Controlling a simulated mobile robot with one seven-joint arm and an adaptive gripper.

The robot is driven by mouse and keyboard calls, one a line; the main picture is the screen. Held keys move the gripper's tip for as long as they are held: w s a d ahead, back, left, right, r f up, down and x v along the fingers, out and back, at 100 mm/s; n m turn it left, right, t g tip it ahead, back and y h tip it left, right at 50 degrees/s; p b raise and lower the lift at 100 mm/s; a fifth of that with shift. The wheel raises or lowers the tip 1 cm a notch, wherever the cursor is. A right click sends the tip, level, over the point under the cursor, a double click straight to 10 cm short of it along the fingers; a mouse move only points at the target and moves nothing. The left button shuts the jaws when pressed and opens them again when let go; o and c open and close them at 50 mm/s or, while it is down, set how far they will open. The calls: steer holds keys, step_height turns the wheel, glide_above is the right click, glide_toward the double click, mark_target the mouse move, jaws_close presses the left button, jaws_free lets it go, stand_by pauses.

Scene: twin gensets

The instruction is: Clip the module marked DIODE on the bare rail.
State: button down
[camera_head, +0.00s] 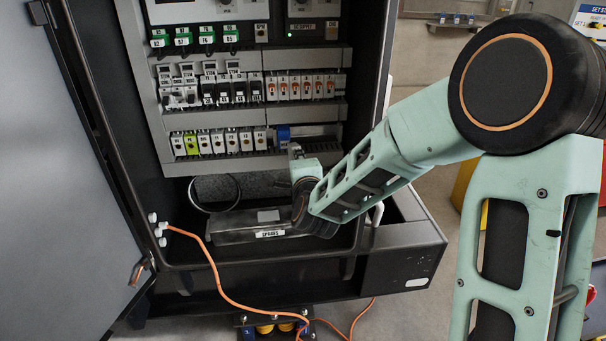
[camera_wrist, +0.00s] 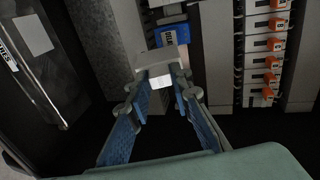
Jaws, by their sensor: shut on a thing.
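My gripper (camera_wrist: 164,84) is shut on a small light-grey block with a white face (camera_wrist: 160,64), which I take to be the module; no mark on it can be read. In the head view my gripper (camera_head: 296,152) is at the lower rail row. A blue module (camera_head: 283,133) stands there beside the fingertips; it also shows just beyond the held block in the wrist view (camera_wrist: 174,35), with a white label too small to read surely. I cannot tell whether block and blue module are one piece or touch. The bare rail (camera_head: 320,138) runs right of it, partly hidden by my arm.
Several white modules and a yellow-green one (camera_head: 191,143) fill the lower row's left part. Orange-switch breakers (camera_head: 300,86) sit above. A labelled grey box (camera_head: 258,229) lies on the cabinet floor. The open door (camera_head: 60,170) is at left, with an orange cable (camera_head: 212,262) hanging nearby.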

mark_target(296, 148)
steer(key=shift+s+f+m+t+h+b, duration=0.2)
steer(key=shift+m+t+h+b, duration=0.6)
steer(key=shift+b, duration=0.45)
steer(key=shift+s+f+m+t+h+b, duration=0.1)
steer(key=shift+s+m+t+h+b, duration=0.1)
steer(key=shift+m+t+h+b, duration=0.65)
steer(key=shift+n+y, duration=0.25)
steer(key=shift+w+a+r, duration=0.1)
steer(key=shift+w+a, duration=0.1)
steer(key=shift+w, duration=0.65)
steer(key=shift+w+a+f, duration=0.1)
steer(key=shift+w+a, duration=0.05)
steer(key=shift+w, duration=0.75)
steer(key=shift+w+a+r, duration=0.1)
steer(key=shift+w+a, duration=0.1)
steer(key=shift+w, duration=0.65)
steer(key=shift+w+a, duration=0.1)
steer(key=shift+w, duration=0.3)
steer(key=shift+w+a+b, duration=0.25)
steer(key=shift+w+b, duration=0.35)
steer(key=shift+w, duration=0.55)
steer(key=shift+b, duration=0.35)
steer(key=shift+w+a+b, duration=0.1)
steer(key=shift+w+b, duration=0.35)
steer(key=shift+b, duration=0.3)
